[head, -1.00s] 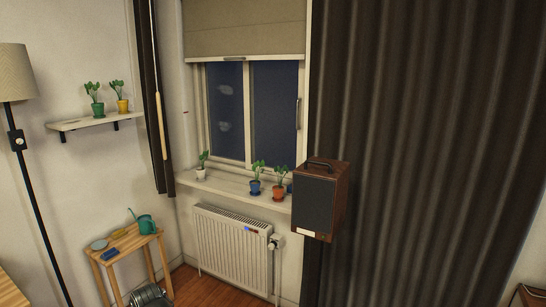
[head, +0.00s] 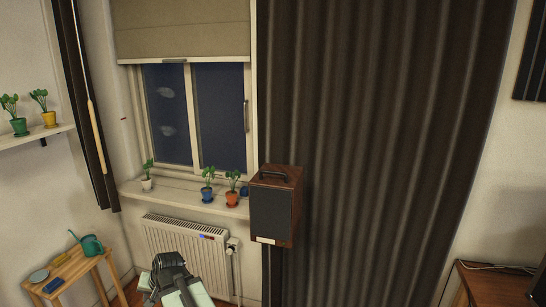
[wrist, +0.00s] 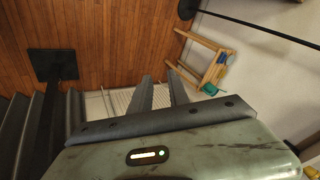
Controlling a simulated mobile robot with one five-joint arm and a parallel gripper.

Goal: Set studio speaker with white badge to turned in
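The studio speaker (head: 270,212) is a brown wooden box with a dark front, a handle on top and a white badge (head: 266,240) low on its front. It stands upright before the dark curtain, its front facing slightly left of me. My gripper (head: 170,263) shows at the bottom of the head view, left of the speaker, lower and apart from it. In the wrist view my gripper's fingers (wrist: 162,92) are apart with nothing between them. The speaker body cannot be made out there; a dark square base with a post (wrist: 50,65) stands on the floor.
The sill (head: 190,199) beside the speaker holds several potted plants. A radiator (head: 185,248) is below it. A small wooden stool (head: 75,268) with a teal watering can (head: 91,245) is at the left. A wooden cabinet (head: 490,285) is at the lower right.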

